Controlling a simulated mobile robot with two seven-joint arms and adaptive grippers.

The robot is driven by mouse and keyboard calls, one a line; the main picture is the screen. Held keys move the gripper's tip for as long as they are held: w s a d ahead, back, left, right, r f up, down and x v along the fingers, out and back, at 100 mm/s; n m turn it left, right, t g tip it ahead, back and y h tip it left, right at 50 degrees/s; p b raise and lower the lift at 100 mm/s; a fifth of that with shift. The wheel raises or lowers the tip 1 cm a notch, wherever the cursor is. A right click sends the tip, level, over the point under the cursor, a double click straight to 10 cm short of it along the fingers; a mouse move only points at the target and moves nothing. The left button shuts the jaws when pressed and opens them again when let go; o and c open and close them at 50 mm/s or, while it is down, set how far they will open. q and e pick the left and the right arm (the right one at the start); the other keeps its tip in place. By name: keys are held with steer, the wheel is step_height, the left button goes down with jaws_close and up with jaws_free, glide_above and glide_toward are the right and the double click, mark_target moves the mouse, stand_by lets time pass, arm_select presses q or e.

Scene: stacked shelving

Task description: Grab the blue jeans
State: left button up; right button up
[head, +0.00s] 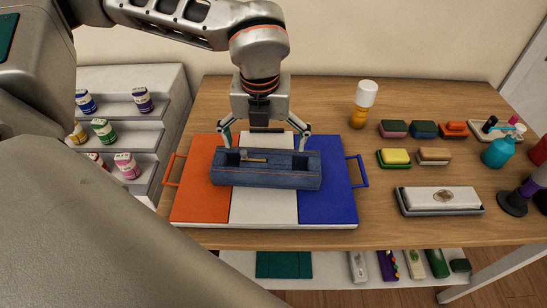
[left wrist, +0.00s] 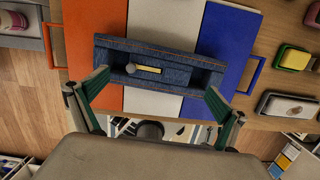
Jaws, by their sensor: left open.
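The blue jeans show as a long, denim-textured, box-like piece (head: 265,178) with open hollows, lying across a tricolour orange, white and blue board (head: 195,205). It also shows in the left wrist view (left wrist: 150,47). A small tool with a yellow handle and grey head (left wrist: 147,69) lies in its middle. My left gripper (head: 265,143) is open above the denim piece, fingers spread towards its two ends. In the left wrist view the fingertips (left wrist: 157,93) are at its near side; contact cannot be told. My right gripper is not in view.
The board has an orange handle (head: 171,170) and a blue handle (head: 360,171). White steps with small jars (head: 104,130) stand left.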

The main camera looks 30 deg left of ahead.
mark_target(266, 160)
arm_select(q)
steer(key=shift+f, duration=0.95)
steer(key=f, duration=0.3)
steer(key=f+p, duration=0.1)
steer(key=f, duration=0.1)
steer(key=shift+w+f, duration=0.1)
steer(key=shift+w, duration=0.25)
steer(key=c, duration=1.1)
steer(key=shift+c, duration=1.1)
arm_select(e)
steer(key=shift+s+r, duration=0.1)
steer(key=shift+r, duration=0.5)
arm_select(q)
steer(key=shift+r, duration=0.2)
